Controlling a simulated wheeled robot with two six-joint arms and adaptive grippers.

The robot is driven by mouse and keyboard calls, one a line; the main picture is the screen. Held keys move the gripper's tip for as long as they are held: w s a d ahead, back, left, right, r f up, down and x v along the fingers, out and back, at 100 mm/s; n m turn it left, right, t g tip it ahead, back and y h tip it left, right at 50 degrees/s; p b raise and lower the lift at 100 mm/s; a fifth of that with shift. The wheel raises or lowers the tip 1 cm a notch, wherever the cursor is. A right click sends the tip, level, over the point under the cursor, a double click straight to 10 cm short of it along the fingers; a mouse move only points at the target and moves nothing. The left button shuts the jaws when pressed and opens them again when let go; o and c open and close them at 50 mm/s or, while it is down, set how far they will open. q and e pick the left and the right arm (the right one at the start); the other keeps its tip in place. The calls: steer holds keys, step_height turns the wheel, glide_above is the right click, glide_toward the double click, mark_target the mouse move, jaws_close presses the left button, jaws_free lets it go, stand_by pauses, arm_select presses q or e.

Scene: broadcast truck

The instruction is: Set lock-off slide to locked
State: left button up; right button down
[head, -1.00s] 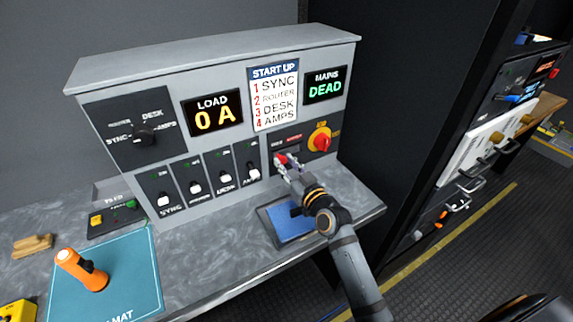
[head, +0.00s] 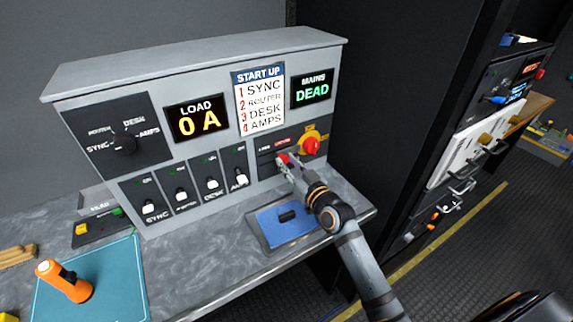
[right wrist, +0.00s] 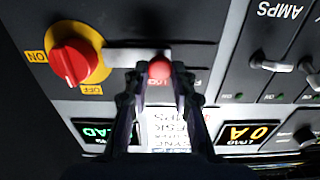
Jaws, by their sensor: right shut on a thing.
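The lock-off slide's red knob (right wrist: 160,69) sits between the two fingertips of my right gripper (right wrist: 158,80), which is shut on it. In the head view the right gripper (head: 286,162) reaches the panel at the slide, left of the red rotary switch. The fingers hide part of the slide. My left gripper is not in view.
The red rotary switch (head: 311,146) on its yellow plate is close beside the slide. Several white-tipped breaker levers stand left of it. A blue tray (head: 285,228) lies below my right arm. An orange torch (head: 64,281) is on the teal mat (head: 118,279).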

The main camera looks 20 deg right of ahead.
steer(key=c, duration=1.4)
jaws_free()
steer(key=shift+d, duration=0.1)
steer(key=o, duration=0.3)
steer(key=shift+w+d, duration=0.1)
steer(key=shift+d, duration=0.1)
steer(key=shift+a, duration=0.1)
steer(key=shift+s, duration=0.2)
steer(key=s+d, duration=0.1)
steer(key=s, duration=0.6)
steer(key=shift+d, duration=0.2)
